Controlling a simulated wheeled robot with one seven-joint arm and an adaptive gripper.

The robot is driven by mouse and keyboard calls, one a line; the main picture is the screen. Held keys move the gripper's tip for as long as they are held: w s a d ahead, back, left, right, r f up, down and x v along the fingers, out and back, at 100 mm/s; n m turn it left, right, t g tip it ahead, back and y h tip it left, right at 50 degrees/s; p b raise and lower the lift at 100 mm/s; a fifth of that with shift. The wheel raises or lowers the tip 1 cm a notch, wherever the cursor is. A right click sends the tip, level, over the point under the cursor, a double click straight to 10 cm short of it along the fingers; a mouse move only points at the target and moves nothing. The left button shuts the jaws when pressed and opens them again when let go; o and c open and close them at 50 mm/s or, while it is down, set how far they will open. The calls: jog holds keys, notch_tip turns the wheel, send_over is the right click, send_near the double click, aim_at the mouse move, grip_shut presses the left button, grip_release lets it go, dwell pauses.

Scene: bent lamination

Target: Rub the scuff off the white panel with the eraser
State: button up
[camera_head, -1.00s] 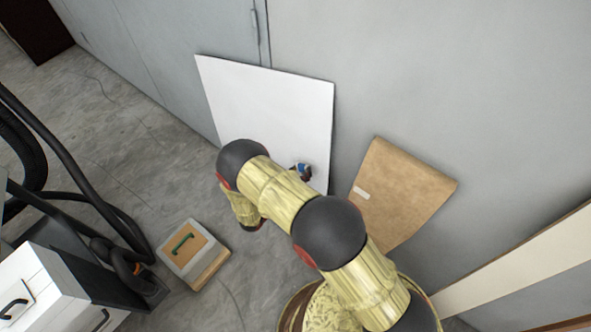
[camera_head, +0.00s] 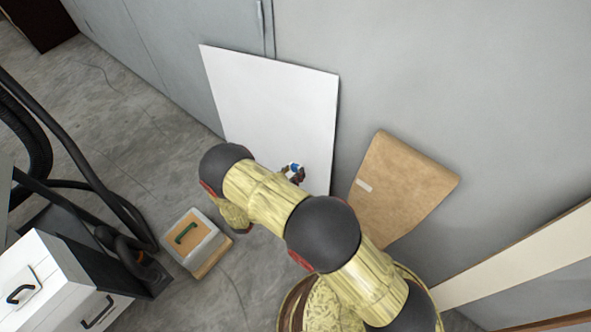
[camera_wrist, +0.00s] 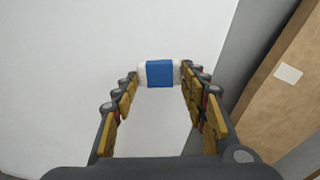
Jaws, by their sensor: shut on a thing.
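The white panel (camera_head: 270,105) leans against the grey wall in the head view and fills most of the wrist view (camera_wrist: 60,80). My gripper (camera_wrist: 159,77) is shut on the eraser (camera_wrist: 159,73), a white block with a blue sleeve, held between the fingertips. In the head view the eraser (camera_head: 294,168) shows small in front of the panel's lower right part, beside my arm. The eraser is at or close to the panel face; I cannot tell whether it touches. No scuff shows in either view; my arm hides part of the panel's lower edge.
A brown bent sheet (camera_head: 402,190) with a pale label leans on the wall to the right of the panel. Black hoses (camera_head: 75,165) and a white drawer unit (camera_head: 50,285) are at far left.

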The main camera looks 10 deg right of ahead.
jog(key=shift+s+a, duration=0.15)
jog(key=shift+a, duration=0.05)
jog(key=shift+v, duration=1.35)
